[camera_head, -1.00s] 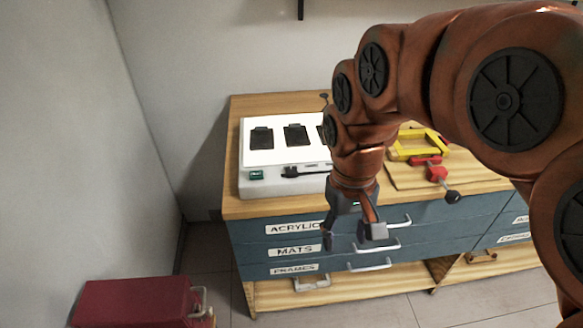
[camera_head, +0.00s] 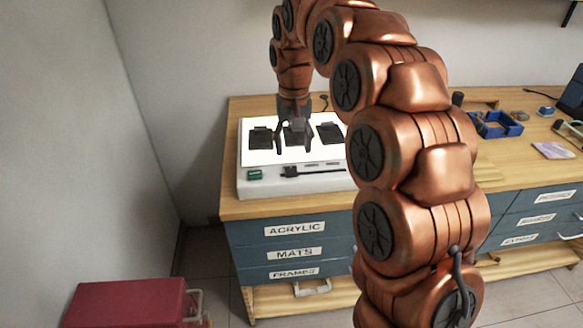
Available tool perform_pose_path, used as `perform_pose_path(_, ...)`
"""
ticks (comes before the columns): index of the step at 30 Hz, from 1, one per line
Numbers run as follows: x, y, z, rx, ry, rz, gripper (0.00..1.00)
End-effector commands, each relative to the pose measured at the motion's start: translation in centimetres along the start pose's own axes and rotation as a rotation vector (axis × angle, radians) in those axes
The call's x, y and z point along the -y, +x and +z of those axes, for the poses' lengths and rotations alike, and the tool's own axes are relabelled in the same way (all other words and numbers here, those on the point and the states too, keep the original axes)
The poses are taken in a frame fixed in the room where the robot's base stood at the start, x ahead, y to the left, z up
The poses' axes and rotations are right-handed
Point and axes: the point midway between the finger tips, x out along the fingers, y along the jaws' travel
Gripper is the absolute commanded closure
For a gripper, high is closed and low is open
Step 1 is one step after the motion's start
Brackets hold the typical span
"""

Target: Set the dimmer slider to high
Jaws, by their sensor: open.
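The dimmer slider (camera_head: 291,171) is a small black knob on the front face of the white lightbox (camera_head: 252,188), toward the left part of a dark slot. A green switch (camera_head: 255,175) sits to its left on the same face. My gripper (camera_head: 293,147) is open and points down over the lightbox's lit top, in front of the middle black item. It is above and behind the slider. Whether its fingertips touch the top, I cannot tell. The right end of the front face is hidden behind my arm.
Black clip-like items lie on the lit top, on the left (camera_head: 261,137) and right (camera_head: 329,132). The wooden worktop (camera_head: 240,208) has a narrow free strip before the lightbox. A blue tray (camera_head: 496,125) stands at right. A red case (camera_head: 130,303) is at lower left.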

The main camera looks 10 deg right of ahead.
Motion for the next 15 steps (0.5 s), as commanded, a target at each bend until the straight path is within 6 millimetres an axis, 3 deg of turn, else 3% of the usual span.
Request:
perform_pose_path(5, 0.3, 0.4, -1.6, -0.009, 0.011, 0.002, 0.42)
perform_pose_path(15, 0.3, 2.8, -1.6, -0.006, 0.011, 0.002, 0.42)
